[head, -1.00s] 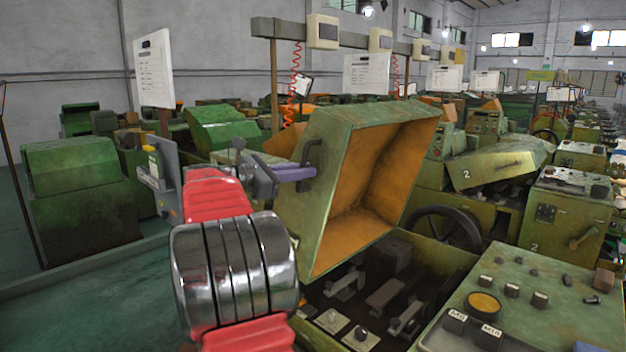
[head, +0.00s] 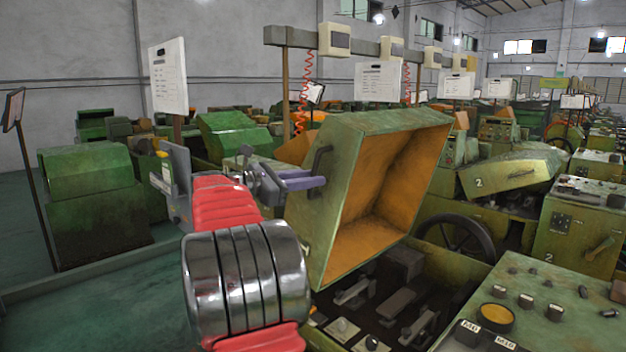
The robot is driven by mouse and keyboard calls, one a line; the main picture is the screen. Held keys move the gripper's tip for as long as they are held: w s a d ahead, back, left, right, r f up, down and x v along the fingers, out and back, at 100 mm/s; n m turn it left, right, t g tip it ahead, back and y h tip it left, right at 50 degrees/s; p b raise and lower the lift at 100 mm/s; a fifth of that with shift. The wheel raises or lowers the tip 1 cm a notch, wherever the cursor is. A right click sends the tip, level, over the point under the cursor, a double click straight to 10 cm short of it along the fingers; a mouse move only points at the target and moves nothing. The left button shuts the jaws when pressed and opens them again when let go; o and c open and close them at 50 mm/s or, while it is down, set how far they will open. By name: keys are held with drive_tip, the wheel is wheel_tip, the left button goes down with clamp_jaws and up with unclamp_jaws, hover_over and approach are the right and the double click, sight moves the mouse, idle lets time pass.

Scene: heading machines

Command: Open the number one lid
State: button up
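The green lid (head: 350,150) of the nearest machine stands raised and tilted, with its orange inside facing right. My gripper (head: 300,183), with purple-grey fingers at the end of my red and chrome arm, is at this handle. One finger reaches across the handle's lower part. The other finger is partly hidden, so the gap between the fingers and any grip on the handle are unclear. Under the lid, the machine's open bay (head: 385,300) shows dark metal parts.
A control panel (head: 545,305) with knobs and buttons is at front right. A handwheel (head: 458,235) and a machine with a lid marked 2 (head: 510,175) stand behind it. A green machine (head: 92,205) stands at left.

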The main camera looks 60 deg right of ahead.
drive_tip(key=v, duration=1.2)
drive_tip(key=shift+w+a, duration=0.2)
drive_tip(key=shift+a, duration=0.05)
wheel_tip(320, 180, down, 13)
drive_tip(key=w+a+m+t+y, duration=0.1)
drive_tip(key=a+m+t+y, duration=0.1)
drive_tip(key=m+t+y, duration=0.1)
drive_tip(key=a+f+m+t+y, duration=0.2)
drive_tip(key=a+f+t+y, duration=0.2)
drive_tip(key=a+f, duration=0.55)
drive_tip(key=s+a+f+m+t+y, duration=0.1)
drive_tip(key=s+a+t+y, duration=0.1)
drive_tip(key=a, duration=1)
drive_tip(key=s+a+f+m+t+y, duration=0.1)
drive_tip(key=s+a, duration=0.4)
drive_tip(key=a, duration=0.7)
drive_tip(key=s+a+m+t+y, duration=0.1)
drive_tip(key=s+a+t+y, duration=0.3)
drive_tip(key=a, duration=0.8)
drive_tip(key=shift+a+f+m+y, duration=0.2)
drive_tip(key=shift+f+m+y, duration=0.2)
drive_tip(key=shift+y, duration=0.1)
